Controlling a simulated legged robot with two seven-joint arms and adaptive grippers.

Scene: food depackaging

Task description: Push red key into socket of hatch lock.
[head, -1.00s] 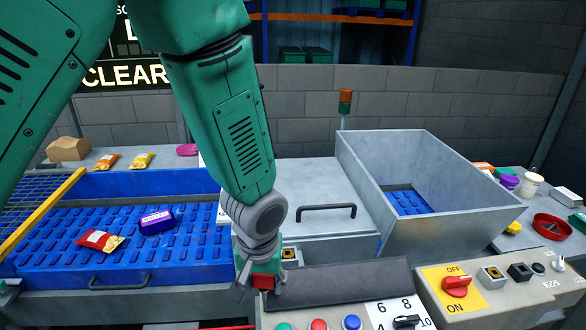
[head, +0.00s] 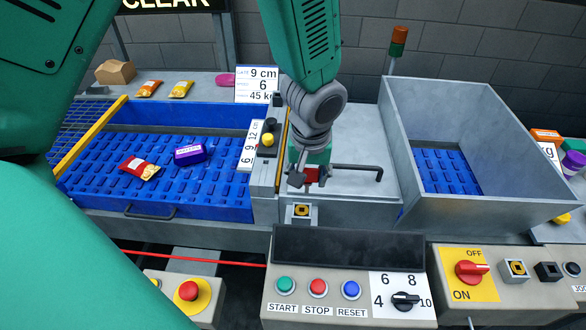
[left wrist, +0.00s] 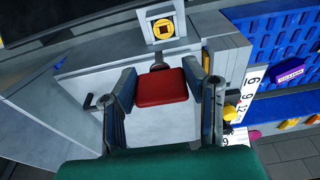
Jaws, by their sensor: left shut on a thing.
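My left gripper (head: 308,175) is shut on the red key (head: 311,176), above the front part of the grey hatch lid. In the left wrist view the red key (left wrist: 162,87) lies between the two fingers, with its grey tip pointing toward the socket. The socket of the hatch lock (head: 301,210) is a yellow ring with a dark square hole on a grey block at the hatch's front. It also shows in the left wrist view (left wrist: 163,28), just beyond the key tip and apart from it. My right gripper is not in view.
The hatch handle (head: 357,170) is right of the key. A control panel (head: 350,310) with buttons and a black sloped top (head: 348,246) stands in front. A blue tray (head: 90,195) with packets is left; a grey hopper (head: 500,190) is right.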

